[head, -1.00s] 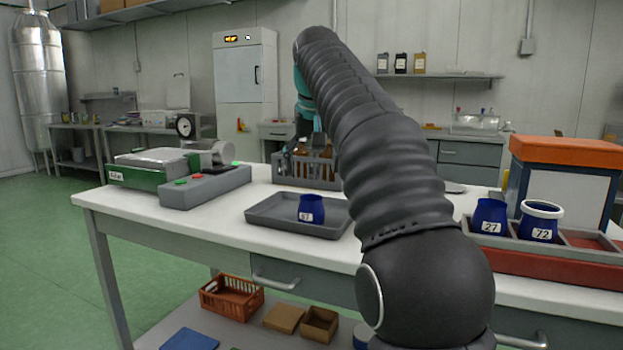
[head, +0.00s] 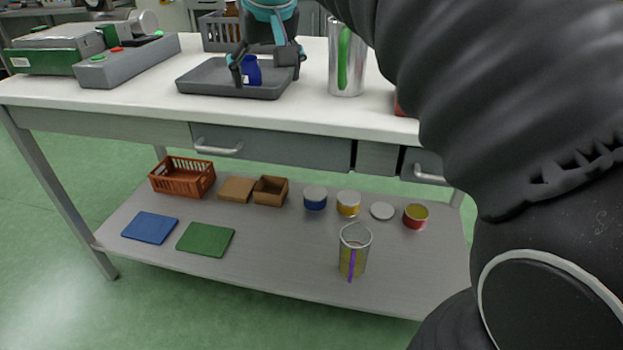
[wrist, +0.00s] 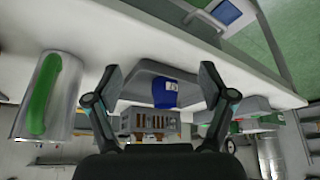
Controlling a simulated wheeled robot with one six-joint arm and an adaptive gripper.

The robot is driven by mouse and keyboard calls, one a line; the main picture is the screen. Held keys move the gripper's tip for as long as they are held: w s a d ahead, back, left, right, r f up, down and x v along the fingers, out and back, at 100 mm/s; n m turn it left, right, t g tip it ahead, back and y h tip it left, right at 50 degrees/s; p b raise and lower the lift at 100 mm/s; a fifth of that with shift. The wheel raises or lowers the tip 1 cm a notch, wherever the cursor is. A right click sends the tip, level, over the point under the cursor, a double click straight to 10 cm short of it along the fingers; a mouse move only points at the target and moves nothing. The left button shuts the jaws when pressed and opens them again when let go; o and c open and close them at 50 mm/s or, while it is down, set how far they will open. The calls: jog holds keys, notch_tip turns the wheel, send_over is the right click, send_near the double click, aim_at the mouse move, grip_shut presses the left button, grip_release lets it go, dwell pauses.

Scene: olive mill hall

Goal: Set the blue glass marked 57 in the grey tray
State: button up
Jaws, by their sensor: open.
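A small dark blue glass (head: 252,70) with a white label stands in the grey tray (head: 190,85) on the bench. Its number is too small to read surely. In the wrist view the blue glass (wrist: 165,92) shows between my fingers, with the tray (wrist: 142,80) around it. My gripper (head: 266,74) is open over the tray, one finger on each side of the glass; I see no grip on it. The wrist view shows my gripper (wrist: 160,78) spread wide.
A metal cylinder with a green stripe (head: 345,60) stands right of the tray. A grey control box (head: 130,62) is at left, a grey crate (head: 218,32) behind. The lower shelf (head: 290,250) holds an orange basket (head: 182,178), cans and a striped clear container (head: 354,252). My arm hides the right side.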

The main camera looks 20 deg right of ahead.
jog(key=s+f, duration=1.9)
jog(key=f, duration=0.4)
jog(key=shift+n+t, duration=0.3)
jog(key=shift+s+a, duration=0.1)
dwell(0.6)
